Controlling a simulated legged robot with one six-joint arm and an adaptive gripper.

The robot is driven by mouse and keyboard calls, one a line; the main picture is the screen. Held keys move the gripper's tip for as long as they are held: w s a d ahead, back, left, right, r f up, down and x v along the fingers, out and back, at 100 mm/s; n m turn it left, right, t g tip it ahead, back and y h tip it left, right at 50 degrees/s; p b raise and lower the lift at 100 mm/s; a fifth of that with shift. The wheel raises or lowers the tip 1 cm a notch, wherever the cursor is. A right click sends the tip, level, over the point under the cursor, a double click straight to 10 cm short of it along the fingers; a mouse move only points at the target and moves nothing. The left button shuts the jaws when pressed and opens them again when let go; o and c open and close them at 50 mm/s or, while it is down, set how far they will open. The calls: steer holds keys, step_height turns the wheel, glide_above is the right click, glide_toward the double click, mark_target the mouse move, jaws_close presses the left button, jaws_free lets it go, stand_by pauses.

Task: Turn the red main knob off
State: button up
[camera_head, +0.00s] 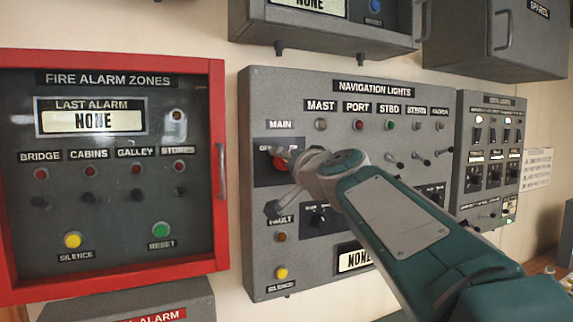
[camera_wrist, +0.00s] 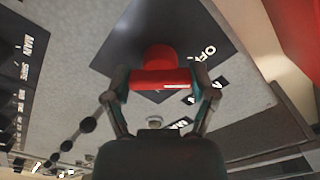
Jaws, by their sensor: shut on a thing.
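The red main knob (camera_wrist: 160,72) sits on a dark square plate under the MAIN label on the grey navigation lights panel (camera_head: 300,88). In the wrist view my gripper (camera_wrist: 160,88) has one finger on each side of the knob and is shut on it. The letters "OF" show on the plate beside the knob in that view. In the head view the knob (camera_head: 281,161) shows as a small red patch, partly hidden by my gripper (camera_head: 285,185). The knob's exact setting cannot be told.
A red-framed fire alarm panel (camera_head: 216,110) with a handle stands to the left. Several toggle levers and lamps line the navigation panel right of the knob. A smaller grey switch panel (camera_head: 490,145) is farther right. Grey boxes hang above.

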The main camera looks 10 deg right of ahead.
steer(key=shift+w+f, duration=0.1)
steer(key=shift+f, duration=0.05)
steer(key=o, duration=1)
steer(key=shift+o, duration=0.2)
steer(key=s+d, duration=0.2)
steer(key=s, duration=0.9)
steer(key=shift+s+d, duration=0.15)
steer(key=shift+s, duration=0.25)
